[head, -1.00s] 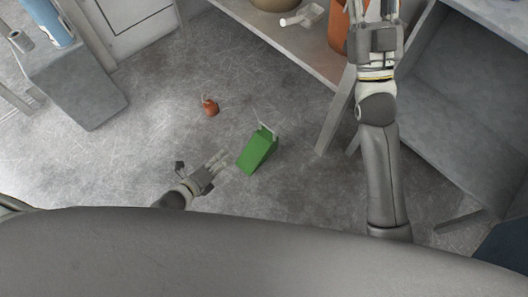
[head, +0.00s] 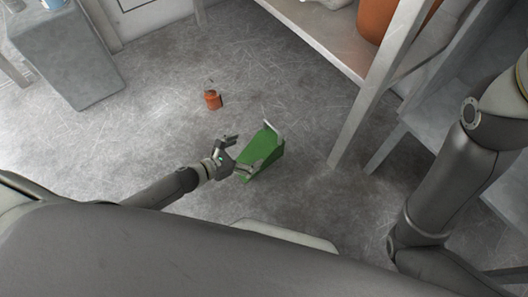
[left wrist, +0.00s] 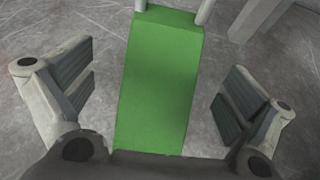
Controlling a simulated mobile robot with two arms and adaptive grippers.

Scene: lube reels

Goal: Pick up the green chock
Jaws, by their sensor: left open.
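The green chock (head: 262,150) is a wedge on the grey floor, with a pale handle at its far end. My left gripper (head: 245,153) is open at the chock's near left side in the head view. In the left wrist view the chock (left wrist: 160,85) lies between the two spread fingers of the left gripper (left wrist: 158,95). Gaps show on both sides, so the fingers are apart from it. The chock's near end is hidden behind the gripper's palm. My right arm is at the right edge of the head view, with its gripper out of the picture.
A small orange-brown can (head: 212,99) stands on the floor beyond the gripper. A shelf unit (head: 345,45) with a leg close to the chock's right is an obstacle. A grey box (head: 68,60) stands at the upper left. The floor left of the chock is clear.

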